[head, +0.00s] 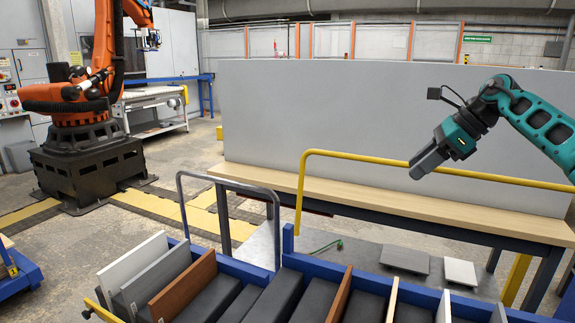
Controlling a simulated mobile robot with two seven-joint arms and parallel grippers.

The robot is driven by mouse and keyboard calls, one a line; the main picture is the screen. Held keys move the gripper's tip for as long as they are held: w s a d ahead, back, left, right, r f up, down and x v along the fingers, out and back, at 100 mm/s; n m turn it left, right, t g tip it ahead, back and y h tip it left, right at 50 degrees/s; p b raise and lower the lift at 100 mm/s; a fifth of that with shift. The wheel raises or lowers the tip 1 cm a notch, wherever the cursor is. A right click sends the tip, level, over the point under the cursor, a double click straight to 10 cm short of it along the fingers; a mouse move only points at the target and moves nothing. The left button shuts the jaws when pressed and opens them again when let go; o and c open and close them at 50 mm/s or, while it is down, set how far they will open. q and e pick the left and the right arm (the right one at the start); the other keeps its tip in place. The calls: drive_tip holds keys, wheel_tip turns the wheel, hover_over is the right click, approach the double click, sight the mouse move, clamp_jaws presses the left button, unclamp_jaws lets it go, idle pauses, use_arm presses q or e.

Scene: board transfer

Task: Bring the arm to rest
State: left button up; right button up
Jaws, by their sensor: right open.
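My right gripper (420,168) is grey, on a teal arm that comes in from the right. It is raised in front of the grey back panel (330,115), above the wooden bench top (375,198) and close to the yellow rail (380,164). It is open, and nothing shows between its fingers. My left gripper is out of view. Boards stand upright in the blue rack (262,274) at the bottom, among them a white one (135,262), a grey one (158,278) and a brown one (184,288).
A grey plate (404,260) and a lighter plate (461,272) lie on a low surface under the bench. An orange robot arm (75,95) stands at the back left. Open floor lies between.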

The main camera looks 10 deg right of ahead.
drive_tip(key=a+f+m+t+y, duration=0.3)
drive_tip(key=a+m, duration=0.1)
drive_tip(key=a, duration=0.5)
drive_tip(key=s+a+f+m+t+y, duration=0.1)
drive_tip(key=a+f+m+t+y, duration=0.2)
drive_tip(key=a, duration=0.6)
drive_tip(key=a+f+m+t+y, duration=0.25)
drive_tip(key=a+m, duration=0.35)
drive_tip(key=a, duration=0.3)
drive_tip(key=s+d+f+m+h, duration=0.5)
drive_tip(key=s+f+m+h, duration=0.3)
drive_tip(key=m, duration=0.5)
drive_tip(key=s+d+f+m+h, duration=0.5)
drive_tip(key=s+f+m+h, duration=0.25)
drive_tip(key=m, duration=0.65)
drive_tip(key=s+d+f+m+g, duration=0.1)
drive_tip(key=s+f+m+g, duration=0.3)
drive_tip(key=s, duration=0.8)
drive_tip(key=s+d+f+m+g, duration=0.25)
drive_tip(key=s+f+g, duration=0.2)
drive_tip(key=s, duration=0.65)
drive_tip(key=w+a+f+t+y, duration=0.2)
drive_tip(key=w+a+f+t, duration=0.1)
drive_tip(key=w+f+t, duration=0.3)
wheel_tip(320, 180, down, 2)
drive_tip(key=shift+w+a+f+t, duration=0.1)
drive_tip(key=shift+w+a+t, duration=0.2)
drive_tip(key=shift+w, duration=0.35)
drive_tip(key=shift+d+n, duration=0.1)
drive_tip(key=shift+n, duration=0.15)
